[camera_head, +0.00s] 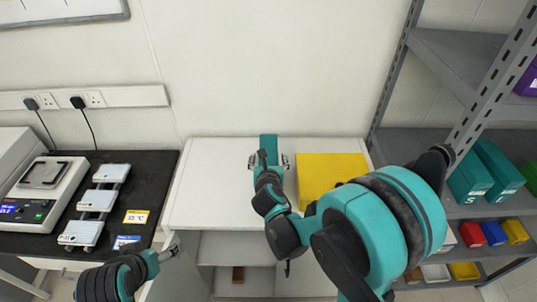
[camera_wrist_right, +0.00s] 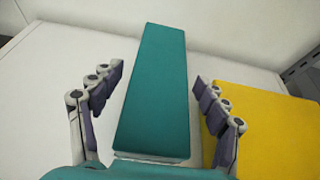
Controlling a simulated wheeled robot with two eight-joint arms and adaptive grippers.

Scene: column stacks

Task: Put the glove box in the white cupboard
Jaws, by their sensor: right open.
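A teal box (camera_wrist_right: 153,85), which I take as the glove box, lies on the top of the white cupboard (camera_head: 212,185). In the head view its far end (camera_head: 268,143) shows beyond my right gripper. My right gripper (camera_head: 269,160) is open, its fingers on either side of the box with a gap at each side in the right wrist view (camera_wrist_right: 158,78). The cupboard has an open front with a shelf below the top. My left gripper (camera_head: 168,254) is low at the cupboard's left front; its jaw state is unclear.
A yellow box (camera_head: 318,170) lies close to the right of the teal box. A dark bench with a scale (camera_head: 44,185) stands left. A grey metal rack (camera_head: 455,60) with teal boxes (camera_head: 470,180) stands right. A brown item (camera_head: 238,273) is low in the cupboard.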

